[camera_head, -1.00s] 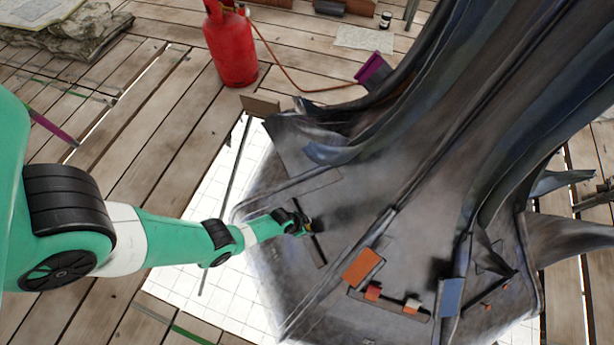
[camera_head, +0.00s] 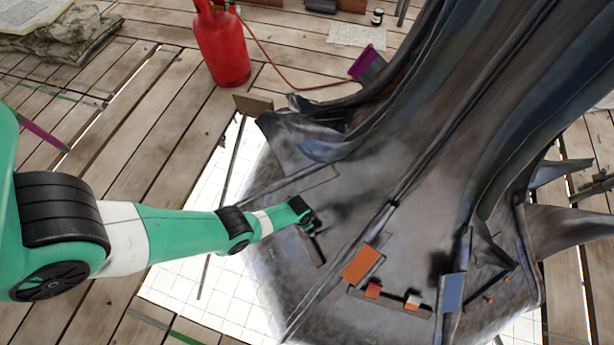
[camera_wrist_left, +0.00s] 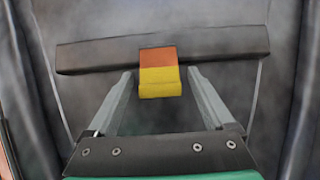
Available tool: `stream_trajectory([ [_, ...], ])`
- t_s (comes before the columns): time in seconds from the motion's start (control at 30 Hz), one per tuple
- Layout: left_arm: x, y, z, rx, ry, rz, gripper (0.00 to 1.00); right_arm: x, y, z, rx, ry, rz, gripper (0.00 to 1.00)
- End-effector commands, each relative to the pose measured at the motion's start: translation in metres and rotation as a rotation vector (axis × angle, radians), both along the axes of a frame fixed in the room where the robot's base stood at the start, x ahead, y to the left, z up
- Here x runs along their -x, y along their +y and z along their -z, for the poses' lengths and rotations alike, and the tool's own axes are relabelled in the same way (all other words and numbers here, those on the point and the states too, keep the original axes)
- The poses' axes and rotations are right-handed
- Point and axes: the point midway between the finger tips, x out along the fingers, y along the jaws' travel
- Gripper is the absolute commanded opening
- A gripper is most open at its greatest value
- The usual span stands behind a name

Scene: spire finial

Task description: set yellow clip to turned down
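The yellow clip (camera_wrist_left: 159,82) shows in the left wrist view as a small block with an orange upper part, on a dark horizontal bar (camera_wrist_left: 95,56). My left gripper (camera_wrist_left: 160,71) is open, with one finger on each side of the clip and a gap visible on both sides. In the head view my left gripper (camera_head: 311,226) is over the left part of the grey spire base (camera_head: 290,140), close to the dark bar (camera_head: 318,250). The clip cannot be made out there. My right gripper is not in view.
An orange plate (camera_head: 361,263), small red and white-orange blocks and a blue plate (camera_head: 453,287) are right of my left gripper. A raised ridge (camera_head: 375,228) runs between them. A red gas cylinder (camera_head: 222,48) with a hose stands behind on the plank floor.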

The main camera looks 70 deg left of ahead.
Motion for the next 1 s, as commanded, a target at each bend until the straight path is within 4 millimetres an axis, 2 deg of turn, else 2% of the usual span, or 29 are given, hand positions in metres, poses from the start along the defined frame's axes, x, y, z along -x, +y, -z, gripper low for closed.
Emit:
stream_trajectory([
  [0.17, 0.000, 0.000, -0.001, 0.000, -0.001, 0.000, 0.86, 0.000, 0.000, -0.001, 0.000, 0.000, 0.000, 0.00],
  [0.27, 0.001, 0.000, -0.010, 0.000, -0.001, 0.000, 0.86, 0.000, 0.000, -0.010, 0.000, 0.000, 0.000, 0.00],
  [0.6, 0.011, -0.001, -0.083, 0.000, -0.001, 0.000, 0.86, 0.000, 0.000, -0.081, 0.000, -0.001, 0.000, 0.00],
  [0.7, 0.013, -0.001, -0.101, 0.000, -0.001, 0.000, 0.86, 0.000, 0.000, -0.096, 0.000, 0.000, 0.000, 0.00],
  [0.83, 0.016, -0.001, -0.114, 0.000, -0.001, 0.000, 0.86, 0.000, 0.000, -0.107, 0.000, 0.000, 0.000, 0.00],
  [1.0, 0.017, -0.001, -0.116, 0.000, 0.000, 0.000, 0.86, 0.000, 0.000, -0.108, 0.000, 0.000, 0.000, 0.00],
])
